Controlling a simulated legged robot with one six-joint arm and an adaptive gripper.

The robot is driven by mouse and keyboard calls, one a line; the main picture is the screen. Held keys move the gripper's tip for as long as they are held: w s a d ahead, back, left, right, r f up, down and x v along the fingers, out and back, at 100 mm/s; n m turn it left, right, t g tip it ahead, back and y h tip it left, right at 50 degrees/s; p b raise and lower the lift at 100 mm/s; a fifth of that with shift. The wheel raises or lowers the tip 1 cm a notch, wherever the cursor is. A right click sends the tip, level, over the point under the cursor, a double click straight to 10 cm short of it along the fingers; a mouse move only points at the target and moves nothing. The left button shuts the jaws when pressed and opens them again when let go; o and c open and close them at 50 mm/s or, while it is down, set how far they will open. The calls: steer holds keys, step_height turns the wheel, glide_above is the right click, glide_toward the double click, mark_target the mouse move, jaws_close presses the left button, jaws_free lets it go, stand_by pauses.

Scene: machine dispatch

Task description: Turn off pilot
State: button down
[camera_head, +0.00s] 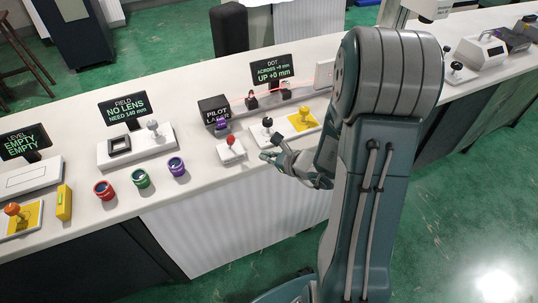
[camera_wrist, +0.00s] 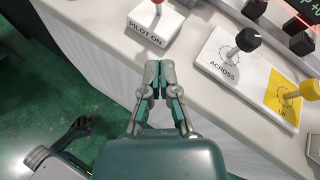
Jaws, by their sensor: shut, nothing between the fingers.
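Right of my gripper are a white "ACROSS" block with a black knob (camera_wrist: 248,40) and a yellow "UP" block with a yellow knob (camera_wrist: 291,92). Red, green and purple rings (camera_head: 177,166) lie left of the switch. A "DOT" screen (camera_head: 272,71) stands behind.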

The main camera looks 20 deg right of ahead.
mark_target(231, 140)
steer(key=w+a, duration=0.1)
steer(key=w, duration=0.1)
steer(key=w+a, duration=0.2)
steer(key=w, duration=0.1)
steer(key=w+a+f, duration=0.1)
steer(key=w, duration=0.1)
steer(key=shift+w+a, duration=0.15)
steer(key=shift+a, duration=0.2)
steer(key=shift+w+r, duration=0.1)
steer(key=shift+w, duration=0.05)
steer(key=shift+w+r, duration=0.1)
steer(key=shift+r, duration=0.05)
steer(key=shift+w+r+g, duration=0.25)
steer(key=shift+w+g, duration=0.05)
steer(key=shift+g, duration=0.5)
steer(key=shift+w+r+m+g+h, duration=0.3)
steer(key=shift+w+r+m+g, duration=0.1)
steer(key=shift+w+g, duration=0.25)
steer(key=shift+w+r, duration=0.2)
steer(key=shift+w, duration=0.7)
steer(key=shift+w+r, duration=0.2)
steer(key=shift+w, duration=0.65)
steer(key=shift+r, duration=0.2)
